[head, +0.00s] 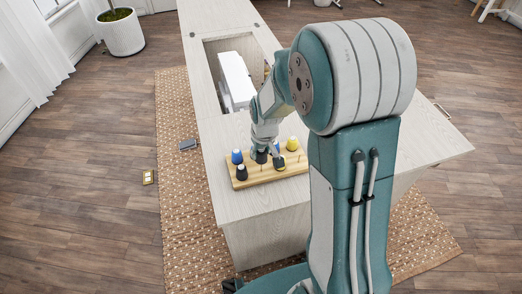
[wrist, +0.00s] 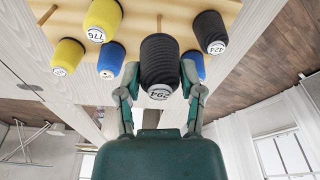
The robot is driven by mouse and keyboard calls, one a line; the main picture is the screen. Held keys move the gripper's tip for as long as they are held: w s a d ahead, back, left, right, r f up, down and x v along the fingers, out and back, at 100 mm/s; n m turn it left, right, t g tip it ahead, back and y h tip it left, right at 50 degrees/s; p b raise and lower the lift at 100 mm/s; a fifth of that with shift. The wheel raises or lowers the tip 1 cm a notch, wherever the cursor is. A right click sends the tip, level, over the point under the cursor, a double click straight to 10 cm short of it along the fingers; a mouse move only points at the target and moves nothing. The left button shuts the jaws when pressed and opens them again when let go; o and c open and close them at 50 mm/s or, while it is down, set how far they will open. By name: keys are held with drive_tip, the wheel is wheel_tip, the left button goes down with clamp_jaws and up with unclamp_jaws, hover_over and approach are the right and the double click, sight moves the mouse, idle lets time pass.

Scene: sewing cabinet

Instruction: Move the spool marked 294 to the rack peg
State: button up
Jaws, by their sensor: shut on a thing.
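The spool marked 294 (wrist: 160,62) is black and sits between the two fingers of my gripper (wrist: 160,76) in the wrist view. Its numbered end faces the camera. My gripper is shut on it. In the head view the black spool (head: 261,157) shows just over the wooden rack (head: 258,180), partly hidden by my gripper (head: 267,154). A bare rack peg (wrist: 159,22) shows beyond the spool in the wrist view. Another bare peg (wrist: 47,14) stands at the rack's upper left there. I cannot tell whether the spool touches the rack.
Yellow spool 776 (wrist: 100,20), another yellow spool (wrist: 67,56), two blue spools (wrist: 110,60) and black spool 424 (wrist: 211,32) stand on the rack around the held one. A white machine (head: 236,79) sits in the cabinet opening behind. The cabinet top (head: 213,125) is bare left of the rack.

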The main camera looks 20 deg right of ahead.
drive_tip(key=shift+f, duration=2.2)
drive_tip(key=o, duration=0.9)
drive_tip(key=r, duration=0.4)
drive_tip(key=s+r, duration=0.1)
drive_tip(key=r, duration=0.6)
drive_tip(key=shift+s+d+r, duration=0.1)
drive_tip(key=shift+s+r, duration=0.25)
drive_tip(key=shift+r, duration=0.05)
